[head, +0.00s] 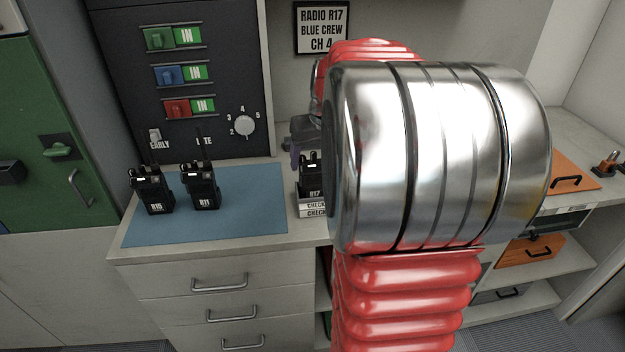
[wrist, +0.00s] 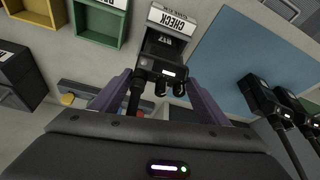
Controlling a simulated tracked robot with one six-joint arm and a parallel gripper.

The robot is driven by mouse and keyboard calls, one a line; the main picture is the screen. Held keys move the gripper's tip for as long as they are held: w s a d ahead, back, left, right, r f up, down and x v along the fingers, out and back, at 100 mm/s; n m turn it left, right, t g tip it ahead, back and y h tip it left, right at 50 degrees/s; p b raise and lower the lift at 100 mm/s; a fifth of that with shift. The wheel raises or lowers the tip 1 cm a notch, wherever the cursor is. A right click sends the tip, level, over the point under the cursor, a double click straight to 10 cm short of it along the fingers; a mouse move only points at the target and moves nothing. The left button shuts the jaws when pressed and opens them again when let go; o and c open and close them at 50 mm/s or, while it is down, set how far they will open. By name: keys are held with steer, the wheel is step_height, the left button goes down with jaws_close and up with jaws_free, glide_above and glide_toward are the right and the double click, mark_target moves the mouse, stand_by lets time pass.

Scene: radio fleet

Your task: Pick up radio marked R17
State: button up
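The black radio marked R17 (head: 311,184) stands upright in a small stand labelled CHECK (head: 313,209) on the counter, just right of the blue mat. My arm hides part of it in the head view. In the wrist view the radio R17 (wrist: 161,60) shows from above, with its antenna towards me. My gripper (wrist: 158,78) is open, its two purple fingers on either side of the radio's top end. I cannot tell whether they touch it. In the head view my gripper (head: 303,142) is partly hidden behind my arm, by the radio's top.
Radios R15 (head: 152,188) and R11 (head: 201,187) stand on the blue mat (head: 250,205) to the left. A dark panel with switches (head: 180,75) rises behind them. A sign (head: 321,28) reads RADIO R17, BLUE CREW, CH 4. Drawers (head: 215,283) are below the counter.

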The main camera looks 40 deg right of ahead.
mark_target(314, 152)
steer(key=c, duration=1.6)
steer(key=shift+r, duration=0.15)
step_height(314, 152, up, 10)
steer(key=shift+f, duration=0.1)
